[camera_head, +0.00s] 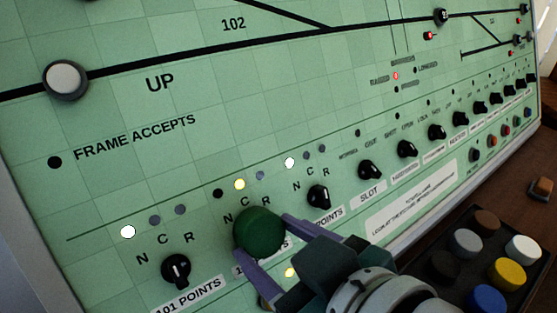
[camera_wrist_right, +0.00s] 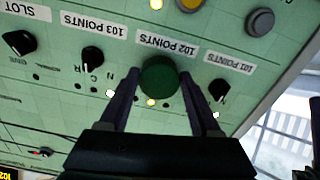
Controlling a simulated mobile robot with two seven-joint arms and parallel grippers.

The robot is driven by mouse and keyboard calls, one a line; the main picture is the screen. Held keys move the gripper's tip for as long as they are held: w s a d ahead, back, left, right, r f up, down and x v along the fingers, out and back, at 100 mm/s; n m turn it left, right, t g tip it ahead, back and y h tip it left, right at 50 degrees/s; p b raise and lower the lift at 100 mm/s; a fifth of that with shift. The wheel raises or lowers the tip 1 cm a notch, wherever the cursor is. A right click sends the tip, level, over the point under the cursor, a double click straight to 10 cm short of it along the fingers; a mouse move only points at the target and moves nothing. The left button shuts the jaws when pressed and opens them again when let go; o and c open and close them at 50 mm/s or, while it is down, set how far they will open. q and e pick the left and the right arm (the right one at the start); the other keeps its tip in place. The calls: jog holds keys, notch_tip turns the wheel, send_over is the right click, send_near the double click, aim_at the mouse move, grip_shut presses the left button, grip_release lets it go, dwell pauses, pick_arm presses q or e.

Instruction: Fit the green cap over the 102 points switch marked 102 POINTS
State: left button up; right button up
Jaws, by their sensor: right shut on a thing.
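A round green cap (camera_head: 259,232) is held between the two purple fingers of my right gripper (camera_head: 262,250), close in front of the green panel. It covers the spot of the 102 points switch, which is hidden behind it. In the right wrist view the cap (camera_wrist_right: 159,78) lies just under the label 102 POINTS (camera_wrist_right: 167,46), between the fingers (camera_wrist_right: 158,92). I cannot tell whether the cap touches the panel. The 101 points switch (camera_head: 176,268) and the 103 points switch (camera_head: 318,197) are bare black knobs on either side. My left gripper is out of view.
Further black knobs, such as the slot switch (camera_head: 369,169), run along the panel to the right. A dark tray (camera_head: 437,296) with several coloured caps, yellow (camera_head: 507,274) and white (camera_head: 522,249) among them, stands at lower right. A lit lamp (camera_head: 240,184) is above the cap.

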dwell(0.4)
jog(key=o, duration=1.4)
jog(key=shift+c, duration=0.2)
jog(key=shift+o, duration=0.2)
